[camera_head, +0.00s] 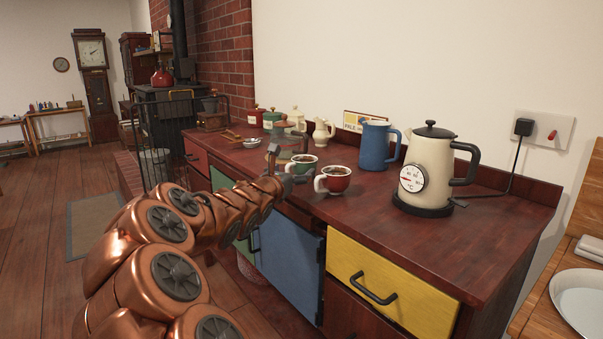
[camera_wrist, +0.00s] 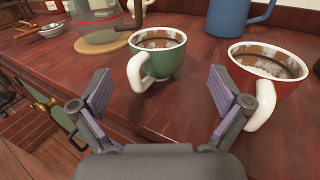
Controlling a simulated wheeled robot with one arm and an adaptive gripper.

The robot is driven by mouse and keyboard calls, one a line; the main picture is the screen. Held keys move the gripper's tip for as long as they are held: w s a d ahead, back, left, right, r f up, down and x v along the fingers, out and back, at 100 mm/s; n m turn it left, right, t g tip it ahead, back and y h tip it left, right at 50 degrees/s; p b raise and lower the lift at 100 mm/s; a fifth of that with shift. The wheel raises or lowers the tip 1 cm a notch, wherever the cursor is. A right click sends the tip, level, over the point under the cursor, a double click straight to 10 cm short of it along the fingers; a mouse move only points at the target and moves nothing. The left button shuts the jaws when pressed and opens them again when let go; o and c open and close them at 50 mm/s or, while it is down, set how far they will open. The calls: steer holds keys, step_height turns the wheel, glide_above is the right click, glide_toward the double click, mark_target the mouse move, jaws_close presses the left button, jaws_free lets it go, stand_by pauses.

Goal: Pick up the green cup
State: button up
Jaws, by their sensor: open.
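The green cup (camera_wrist: 163,62) stands upright on the dark red wooden counter, with a white handle turned toward my gripper. It also shows in the head view (camera_head: 304,165), partly hidden behind my gripper. My gripper (camera_wrist: 164,90) is open and empty, with its two fingers spread in front of the green cup. The cup is ahead of the fingertips and not between them. In the head view my copper arm reaches over the counter's front edge to the gripper (camera_head: 283,165).
A red cup (camera_wrist: 268,75) stands close to the right finger. A blue jug (camera_head: 374,146) and a cream kettle (camera_head: 428,170) stand farther right. A glass vessel (camera_wrist: 97,20) on a round wooden mat is behind left. The counter's front edge runs below the gripper.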

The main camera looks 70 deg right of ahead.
mark_target(300, 166)
steer(key=shift+d+f, duration=0.1)
steer(key=shift+d, duration=2.9)
steer(key=c, duration=1.2)
steer(key=shift+c, duration=0.2)
